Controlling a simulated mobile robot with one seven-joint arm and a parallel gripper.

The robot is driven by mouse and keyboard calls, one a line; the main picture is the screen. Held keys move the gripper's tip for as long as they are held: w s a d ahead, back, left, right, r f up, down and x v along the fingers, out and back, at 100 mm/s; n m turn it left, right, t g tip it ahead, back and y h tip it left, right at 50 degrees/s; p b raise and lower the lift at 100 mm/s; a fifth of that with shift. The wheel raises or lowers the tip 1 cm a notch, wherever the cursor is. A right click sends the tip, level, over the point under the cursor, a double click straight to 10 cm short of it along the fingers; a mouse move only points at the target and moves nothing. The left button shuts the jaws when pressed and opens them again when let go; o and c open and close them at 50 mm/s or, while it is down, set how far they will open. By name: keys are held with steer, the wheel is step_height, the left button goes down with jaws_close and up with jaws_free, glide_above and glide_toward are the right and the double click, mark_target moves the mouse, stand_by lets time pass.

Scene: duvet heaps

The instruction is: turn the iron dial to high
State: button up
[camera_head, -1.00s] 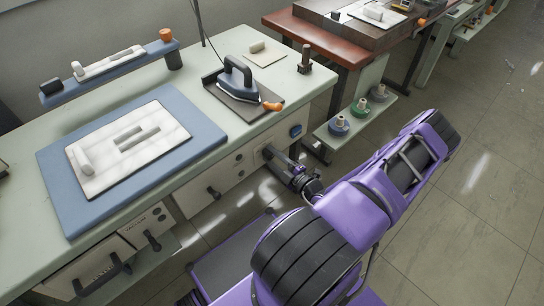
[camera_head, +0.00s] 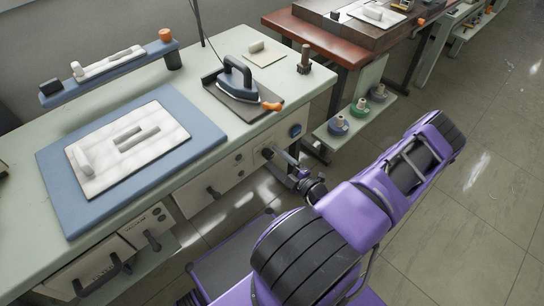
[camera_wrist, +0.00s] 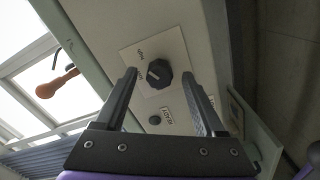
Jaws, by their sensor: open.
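The dial (camera_wrist: 158,73) is a round black knob with a pale pointer mark on a white plate (camera_wrist: 135,56), which carries small lettering that I cannot read surely. It faces the wrist camera on the pale bench front. My gripper (camera_wrist: 160,79) is open, with one finger on each side of the dial; gaps show, and I cannot tell if either finger touches. In the head view my gripper (camera_head: 272,152) is at the bench front, and the dial is mostly hidden there. The iron (camera_head: 235,78), dark blue-grey, stands on a dark rest on the bench top.
A blue round knob (camera_head: 295,131) sits on the bench front, right of my gripper. A low shelf with spools (camera_head: 339,126) stands to the right. Open floor (camera_head: 480,215) lies at the right.

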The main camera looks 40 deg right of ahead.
steer(key=s+d, duration=0.1)
steer(key=s, duration=1.4)
steer(key=shift+s, duration=0.25)
